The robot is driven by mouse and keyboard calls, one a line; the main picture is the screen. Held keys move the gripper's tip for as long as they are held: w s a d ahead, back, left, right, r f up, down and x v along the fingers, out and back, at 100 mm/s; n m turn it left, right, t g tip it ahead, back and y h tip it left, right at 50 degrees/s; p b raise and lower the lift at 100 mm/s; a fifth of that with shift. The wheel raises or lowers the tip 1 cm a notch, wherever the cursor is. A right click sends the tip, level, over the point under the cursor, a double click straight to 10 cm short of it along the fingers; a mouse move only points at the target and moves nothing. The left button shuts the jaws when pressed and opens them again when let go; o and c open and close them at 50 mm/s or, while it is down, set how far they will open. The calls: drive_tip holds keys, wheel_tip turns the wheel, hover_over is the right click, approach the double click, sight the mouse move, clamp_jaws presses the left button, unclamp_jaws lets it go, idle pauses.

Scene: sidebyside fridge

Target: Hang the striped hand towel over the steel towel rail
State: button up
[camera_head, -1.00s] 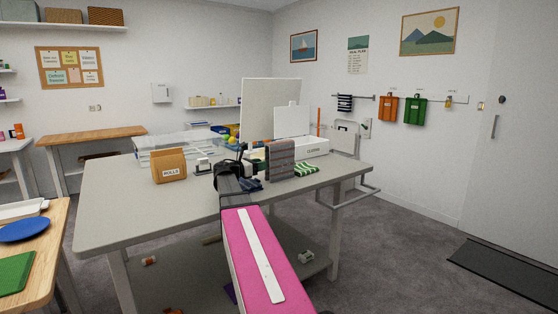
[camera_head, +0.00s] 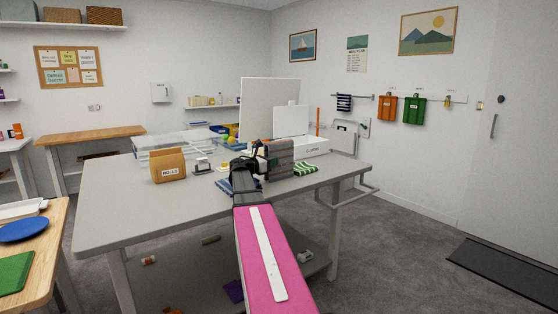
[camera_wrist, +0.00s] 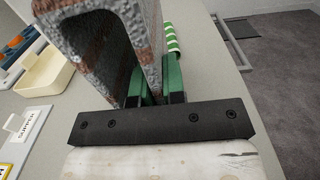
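A grey hand towel with rust-red stripes (camera_head: 281,158) stands as a stiff upside-down U on the table. In the wrist view, the towel (camera_wrist: 149,28) fills the upper middle, one side panel coming down between my green fingers. My gripper (camera_wrist: 155,88) has its fingers apart, one inside the fold and one outside; I cannot make out firm contact. In the head view, my gripper (camera_head: 264,160) is at the towel's left side. A steel rail (camera_head: 352,199) runs along the table's right edge, bare. Another rail (camera_head: 366,97) on the wall holds a navy striped cloth (camera_head: 344,102).
A green striped cloth (camera_head: 306,168) lies right of the towel. A dark blue cloth (camera_head: 226,187) lies partly under my arm. A brown bag (camera_head: 168,165), clear bins (camera_head: 172,147) and a white caddy (camera_head: 315,147) stand on the grey table (camera_head: 125,205). Its front left is clear.

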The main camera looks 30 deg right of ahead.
drive_tip(key=shift+r, duration=0.1)
clamp_jaws()
drive_tip(key=w+r, duration=1.1)
drive_tip(key=shift+w+d, duration=0.25)
drive_tip(key=shift+w, duration=0.1)
drive_tip(key=shift+s+f, duration=0.1)
